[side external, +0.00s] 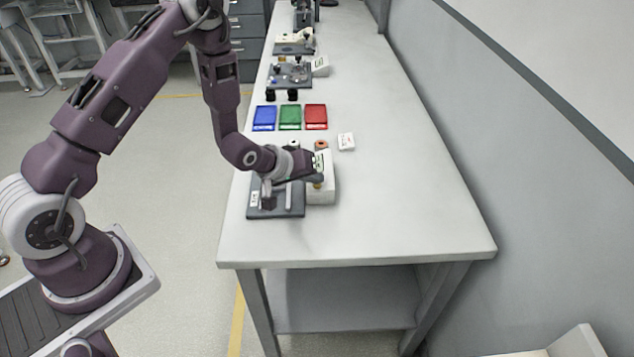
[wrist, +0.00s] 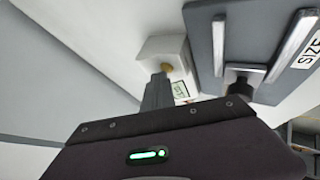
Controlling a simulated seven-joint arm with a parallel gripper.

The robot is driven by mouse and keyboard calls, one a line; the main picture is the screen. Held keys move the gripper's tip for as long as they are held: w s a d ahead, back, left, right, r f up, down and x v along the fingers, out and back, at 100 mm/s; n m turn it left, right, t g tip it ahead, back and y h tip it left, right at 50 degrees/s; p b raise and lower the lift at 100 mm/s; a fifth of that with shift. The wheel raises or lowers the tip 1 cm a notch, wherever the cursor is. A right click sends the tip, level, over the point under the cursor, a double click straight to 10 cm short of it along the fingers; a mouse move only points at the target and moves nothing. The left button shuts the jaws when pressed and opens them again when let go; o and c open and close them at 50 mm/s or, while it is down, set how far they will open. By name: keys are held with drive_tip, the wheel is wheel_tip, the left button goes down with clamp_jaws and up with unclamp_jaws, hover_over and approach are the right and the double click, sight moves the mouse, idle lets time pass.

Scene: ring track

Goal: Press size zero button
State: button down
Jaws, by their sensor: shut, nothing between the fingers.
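The plate carries light rails and a label, partly readable as "SIZE" in the wrist view. My gripper (wrist: 160,78) is shut and empty. In the side view my gripper's body hides part of the plate and box. A dark upright part (wrist: 243,78) shows beside the fingers, over the plate's edge.
Blue (side external: 264,118), green (side external: 290,117) and red (side external: 316,117) trays lie behind the plate. A small white labelled block (side external: 346,141) sits near the red tray. More fixtures (side external: 290,74) stand farther back. The table (side external: 415,200) is clear to the right.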

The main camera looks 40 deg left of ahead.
sight(314, 186)
drive_tip(key=shift+r, duration=0.85)
drive_tip(key=shift+r, duration=2.55)
